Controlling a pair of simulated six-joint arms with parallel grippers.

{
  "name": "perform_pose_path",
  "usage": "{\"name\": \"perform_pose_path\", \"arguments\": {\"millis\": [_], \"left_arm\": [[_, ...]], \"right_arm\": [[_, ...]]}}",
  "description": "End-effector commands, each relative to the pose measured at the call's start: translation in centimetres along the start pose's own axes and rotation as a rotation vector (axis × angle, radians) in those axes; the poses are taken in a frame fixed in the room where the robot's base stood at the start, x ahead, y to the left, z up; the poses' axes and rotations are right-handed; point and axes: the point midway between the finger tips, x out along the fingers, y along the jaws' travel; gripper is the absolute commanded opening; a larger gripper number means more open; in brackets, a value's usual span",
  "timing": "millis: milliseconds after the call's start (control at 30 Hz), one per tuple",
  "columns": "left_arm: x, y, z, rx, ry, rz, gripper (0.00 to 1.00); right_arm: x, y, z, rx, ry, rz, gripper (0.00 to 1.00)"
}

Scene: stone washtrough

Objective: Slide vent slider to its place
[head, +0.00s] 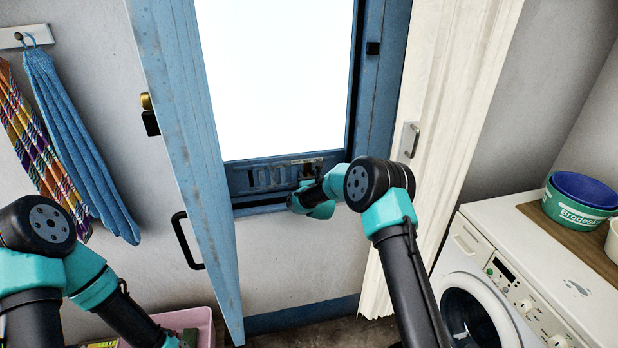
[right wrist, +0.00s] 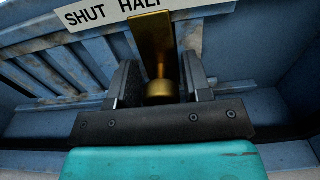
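The vent slider (right wrist: 152,45) is a brass plate with a round knob, set on a blue slatted vent under the window.
A blue door or shutter (head: 190,130) stands open left of the vent, with a black handle (head: 186,241). A white panel (head: 440,130) stands to the right. A washing machine (head: 520,290) with tubs (head: 578,212) is at the right. Towels (head: 75,140) hang at the left.

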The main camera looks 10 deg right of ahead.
Motion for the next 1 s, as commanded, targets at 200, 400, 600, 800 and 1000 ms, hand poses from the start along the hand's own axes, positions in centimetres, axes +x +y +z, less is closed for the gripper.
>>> {"name": "perform_pose_path", "arguments": {"millis": [200, 400, 600, 800, 1000], "left_arm": [[0.0, 0.0, 0.0, 0.0, 0.0, 0.0, 0.21], [0.0, 0.0, 0.0, 0.0, 0.0, 0.0, 0.21], [0.0, 0.0, 0.0, 0.0, 0.0, 0.0, 0.21], [0.0, 0.0, 0.0, 0.0, 0.0, 0.0, 0.21], [0.0, 0.0, 0.0, 0.0, 0.0, 0.0, 0.21]], "right_arm": [[0.0, 0.0, 0.0, 0.0, 0.0, 0.0, 0.56], [-0.1, 0.0, 0.0, 0.0, 0.0, 0.0, 0.56], [-1.2, 0.0, 0.0, 0.0, 0.002, 0.001, 0.56], [-3.6, 0.0, 0.0, -0.001, 0.002, 0.001, 0.56], [-6.6, 0.0, 0.1, -0.001, 0.001, 0.001, 0.56]]}}
